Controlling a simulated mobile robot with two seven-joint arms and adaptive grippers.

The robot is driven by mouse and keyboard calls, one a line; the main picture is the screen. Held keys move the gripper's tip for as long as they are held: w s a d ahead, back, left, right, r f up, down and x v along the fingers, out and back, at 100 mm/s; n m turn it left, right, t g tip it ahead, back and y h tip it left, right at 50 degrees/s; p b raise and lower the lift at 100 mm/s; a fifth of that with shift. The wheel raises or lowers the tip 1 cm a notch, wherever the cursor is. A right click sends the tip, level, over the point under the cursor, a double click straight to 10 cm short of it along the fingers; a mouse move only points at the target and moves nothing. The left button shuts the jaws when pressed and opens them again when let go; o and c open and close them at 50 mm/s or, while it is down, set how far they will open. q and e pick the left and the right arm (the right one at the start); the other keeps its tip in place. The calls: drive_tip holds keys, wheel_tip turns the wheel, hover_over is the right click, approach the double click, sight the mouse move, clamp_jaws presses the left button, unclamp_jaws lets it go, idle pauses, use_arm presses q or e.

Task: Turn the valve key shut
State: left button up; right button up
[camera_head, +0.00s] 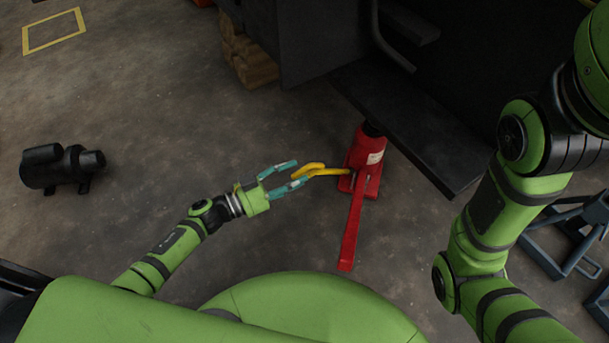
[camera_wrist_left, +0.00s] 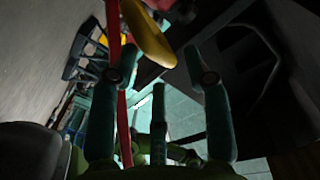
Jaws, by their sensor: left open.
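The yellow valve key (camera_head: 322,171) sticks out to the left from the red jack (camera_head: 366,152), its looped end pointing at my left gripper. My left gripper (camera_head: 298,173) is open, its teal fingertips right at the looped end of the key. In the left wrist view the key (camera_wrist_left: 151,36) lies just beyond and between the spread fingertips (camera_wrist_left: 162,64). I cannot tell whether a finger touches it. The key's joint with the jack is not clear. My right arm is at the right, but its gripper is out of view.
The jack's long red handle (camera_head: 352,230) reaches toward me over the floor. A dark forklift body (camera_head: 410,125) stands close behind and right of the jack. A black motor (camera_head: 60,167) lies at the left, and a blue-grey metal frame (camera_head: 570,235) stands at the right.

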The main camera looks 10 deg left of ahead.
sight(301, 174)
use_arm(q)
drive_tip(key=shift+b+x, duration=0.4)
drive_tip(key=shift+x, duration=0.85)
drive_tip(key=shift+w+d, duration=0.3)
drive_tip(key=shift+d, duration=0.05)
clamp_jaws()
